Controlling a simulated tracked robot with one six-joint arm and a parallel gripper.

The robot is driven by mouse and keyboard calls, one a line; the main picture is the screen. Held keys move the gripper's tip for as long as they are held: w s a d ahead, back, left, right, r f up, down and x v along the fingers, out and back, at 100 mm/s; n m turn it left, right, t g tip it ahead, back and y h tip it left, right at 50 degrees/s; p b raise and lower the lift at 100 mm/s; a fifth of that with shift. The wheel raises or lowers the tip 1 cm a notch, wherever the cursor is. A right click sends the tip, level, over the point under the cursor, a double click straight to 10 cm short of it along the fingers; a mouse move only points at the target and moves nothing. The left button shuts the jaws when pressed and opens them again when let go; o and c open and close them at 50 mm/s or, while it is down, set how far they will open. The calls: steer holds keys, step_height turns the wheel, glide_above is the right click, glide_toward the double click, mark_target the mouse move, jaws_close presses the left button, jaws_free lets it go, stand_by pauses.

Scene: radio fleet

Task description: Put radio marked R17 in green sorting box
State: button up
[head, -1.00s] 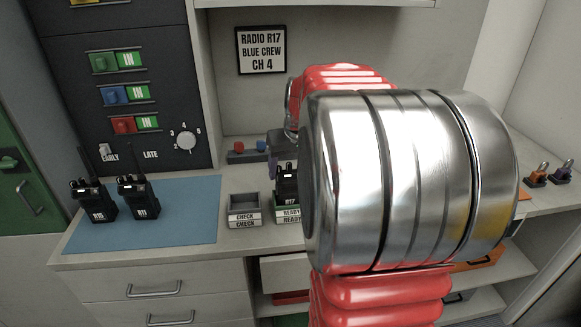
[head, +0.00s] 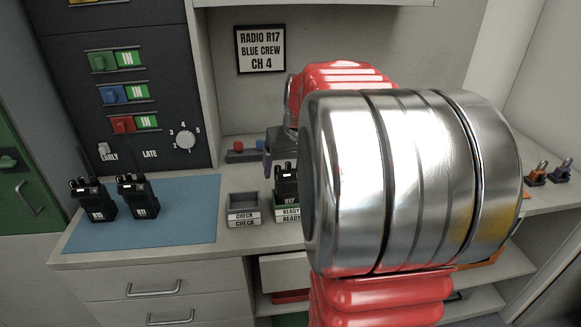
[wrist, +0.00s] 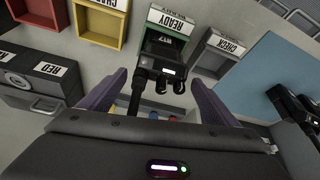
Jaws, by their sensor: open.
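The black radio marked R17 (head: 287,180) stands in a small box labelled READY (head: 289,219), left of my arm. The wrist view shows this radio (wrist: 160,62) from above, its antenna pointing toward my gripper. There the READY box (wrist: 153,27) has green walls. My gripper (wrist: 157,88) is open, with one purple finger on each side of the radio and visible gaps between. In the head view one purple finger (head: 267,158) shows behind the radio; my arm hides the rest.
A grey CHECK box (head: 243,209) adjoins on the left. Two other radios (head: 90,197) (head: 139,195) stand on a blue mat (head: 188,213). The wrist view also shows a yellow box (wrist: 101,25) and a red box (wrist: 41,10). A sign (head: 261,50) reads RADIO R17, BLUE CREW, CH 4.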

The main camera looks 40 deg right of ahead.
steer(key=v, duration=1.1)
steer(key=shift+r, duration=0.2)
steer(key=shift+s, duration=0.15)
steer(key=s+a+f+n, duration=0.1)
steer(key=a, duration=0.7)
steer(key=s+a+f+n, duration=0.1)
steer(key=s+a+f, duration=0.1)
steer(key=a, duration=0.7)
steer(key=s+a+f+n+y, duration=0.1)
steer(key=s+a+f, duration=0.2)
steer(key=a, duration=0.3)
steer(key=s+a+f+n+t, duration=0.1)
steer(key=s+a+f, duration=0.3)
steer(key=s+a, duration=0.2)
steer(key=shift+a+n+t+y, duration=0.3)
steer(key=shift+y, duration=0.1)
steer(key=shift+f, duration=0.1)
steer(key=shift+c, duration=0.4)
stand_by(1.6)
